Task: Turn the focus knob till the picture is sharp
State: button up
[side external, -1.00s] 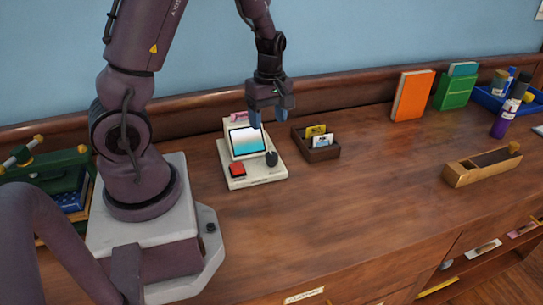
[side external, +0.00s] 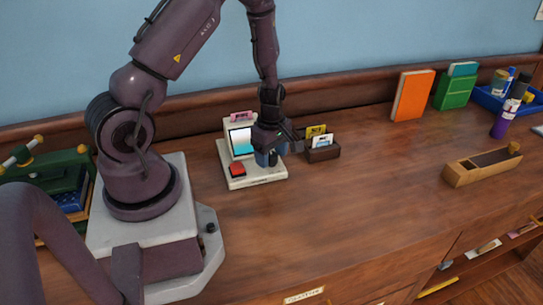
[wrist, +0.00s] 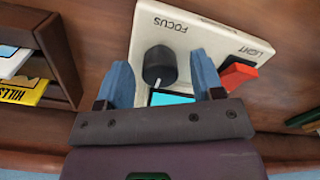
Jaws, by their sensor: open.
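The viewer device (side external: 240,182) is a cream box on the wooden top with a lit screen (side external: 241,141) showing a white-to-blue picture, now partly covered by my gripper. Whether the picture is sharp cannot be told. The black focus knob (wrist: 160,66) sits under the word FOCUS in the wrist view. My gripper (wrist: 163,75) points down at the device, open, with one blue finger on each side of the knob. The knob lies between the fingers with gaps showing on both sides. In the side view my gripper (side external: 268,158) hides most of the knob.
A red light switch (side external: 237,169) is on the device, close to one finger in the wrist view (wrist: 236,75). A dark wooden card box (side external: 322,153) stands just right of the device.

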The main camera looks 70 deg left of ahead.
jog(key=shift+f, duration=0.45)
jog(key=shift+c, duration=0.2)
jog(key=c, duration=0.9)
